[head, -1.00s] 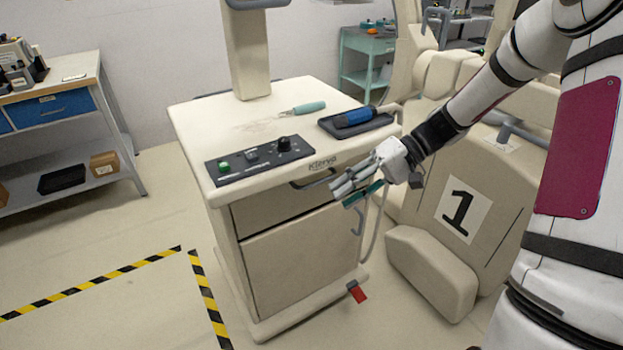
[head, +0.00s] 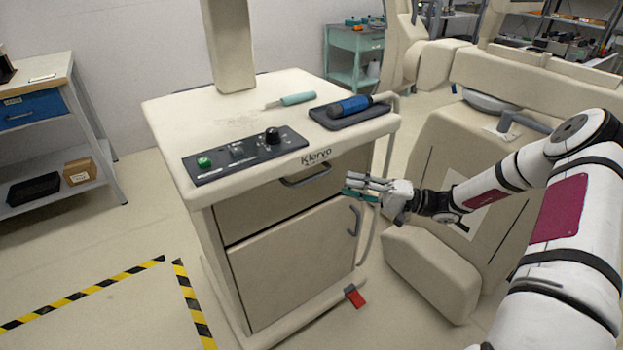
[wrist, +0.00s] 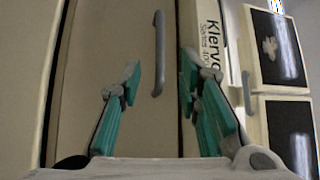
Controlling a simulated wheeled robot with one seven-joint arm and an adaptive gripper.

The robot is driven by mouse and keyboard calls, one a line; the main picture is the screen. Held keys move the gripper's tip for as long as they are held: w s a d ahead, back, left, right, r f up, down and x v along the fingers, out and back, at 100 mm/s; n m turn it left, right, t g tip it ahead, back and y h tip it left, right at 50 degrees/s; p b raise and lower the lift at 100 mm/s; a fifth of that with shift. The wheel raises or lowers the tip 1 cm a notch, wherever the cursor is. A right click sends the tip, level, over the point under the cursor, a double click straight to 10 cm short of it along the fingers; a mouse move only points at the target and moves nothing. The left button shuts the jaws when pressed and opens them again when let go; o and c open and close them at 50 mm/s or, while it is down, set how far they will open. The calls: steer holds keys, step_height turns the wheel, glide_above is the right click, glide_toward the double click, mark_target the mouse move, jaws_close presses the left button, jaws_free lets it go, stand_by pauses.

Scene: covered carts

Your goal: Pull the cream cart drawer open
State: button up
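The cream cart (head: 165,128) stands in the middle of the head view. Its drawer (head: 262,206) is below the cart top and looks closed, with a dark handle (head: 306,176). My gripper (head: 347,190) is in front of the cart's right front side, to the right of the handle and a little lower in the picture. In the wrist view my gripper (wrist: 160,82) is open and empty. The grey drawer handle (wrist: 158,52) shows beyond the fingertips, lined up between the two fingers on the drawer front (wrist: 105,45). It looks apart from them.
Below the drawer is a cupboard door (head: 290,262) with its own handle (head: 354,220). A black control panel (head: 222,166), a teal-handled tool (head: 297,99) and a blue handpiece (head: 350,106) are on top. A padded cream chair (head: 430,262) stands right.

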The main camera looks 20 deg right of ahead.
mark_target(312, 178)
steer(key=x, duration=1.1)
steer(key=shift+s, duration=0.1)
jaws_close()
